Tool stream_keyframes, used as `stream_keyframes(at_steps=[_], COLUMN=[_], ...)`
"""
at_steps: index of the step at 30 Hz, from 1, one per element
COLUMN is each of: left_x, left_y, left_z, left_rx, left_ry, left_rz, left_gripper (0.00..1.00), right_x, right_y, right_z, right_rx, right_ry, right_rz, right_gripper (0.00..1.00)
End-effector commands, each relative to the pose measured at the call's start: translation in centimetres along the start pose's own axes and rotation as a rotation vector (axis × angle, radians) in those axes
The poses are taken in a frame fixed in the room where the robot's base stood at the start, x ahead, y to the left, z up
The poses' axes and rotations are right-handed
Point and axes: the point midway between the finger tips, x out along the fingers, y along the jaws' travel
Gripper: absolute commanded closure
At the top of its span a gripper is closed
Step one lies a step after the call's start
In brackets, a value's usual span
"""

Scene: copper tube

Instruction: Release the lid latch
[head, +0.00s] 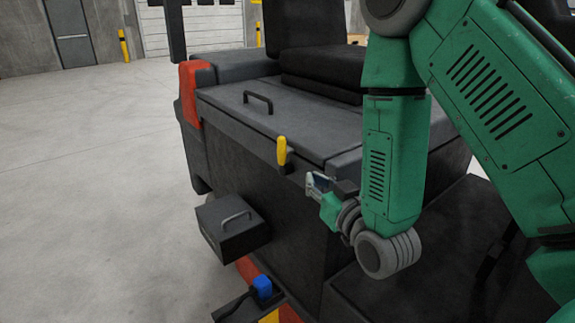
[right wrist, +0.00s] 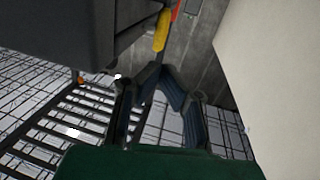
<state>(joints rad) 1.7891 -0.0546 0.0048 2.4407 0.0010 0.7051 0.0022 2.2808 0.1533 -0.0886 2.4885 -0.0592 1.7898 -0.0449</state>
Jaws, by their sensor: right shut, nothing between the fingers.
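The lid latch (head: 282,152) has a yellow grip and stands upright at the front edge of the dark grey lid (head: 318,128) of the vehicle. The lid lies flat and closed, with a black bar handle (head: 258,102) on top. My right gripper (head: 313,184) is just right of and below the latch, apart from it, with its fingers pointing left. In the right wrist view the fingers (right wrist: 163,76) come together with nothing between them, and the yellow grip (right wrist: 162,32) shows beyond their tips. My left gripper is out of view.
A black box with a handle (head: 230,228) juts from the vehicle's side below the latch. A blue-topped lever (head: 262,287) stands lower down. A black seat (head: 320,72) is behind the lid. Open concrete floor (head: 90,190) lies at left.

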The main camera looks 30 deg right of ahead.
Motion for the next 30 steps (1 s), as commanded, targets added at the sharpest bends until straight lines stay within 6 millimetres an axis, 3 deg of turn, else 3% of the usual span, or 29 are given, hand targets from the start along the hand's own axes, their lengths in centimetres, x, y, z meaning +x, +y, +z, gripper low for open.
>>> stream_keyframes(at_steps=[1,13,21,30], left_x=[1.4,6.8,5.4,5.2], left_y=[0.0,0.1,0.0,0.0], left_z=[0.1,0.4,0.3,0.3], left_rx=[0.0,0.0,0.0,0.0], left_ry=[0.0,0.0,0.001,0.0], left_rz=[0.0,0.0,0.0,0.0], left_gripper=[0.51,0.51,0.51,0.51], right_x=[0.2,1.3,7.6,11.9], right_y=[0.0,0.1,0.1,0.1], right_z=[0.5,0.4,-0.1,-0.1], right_rx=[0.0,0.0,0.0,0.001], right_ry=[0.005,0.004,0.001,-0.001], right_rz=[-0.001,0.003,0.002,0.002], right_gripper=[1.0,1.0,1.0,1.0])
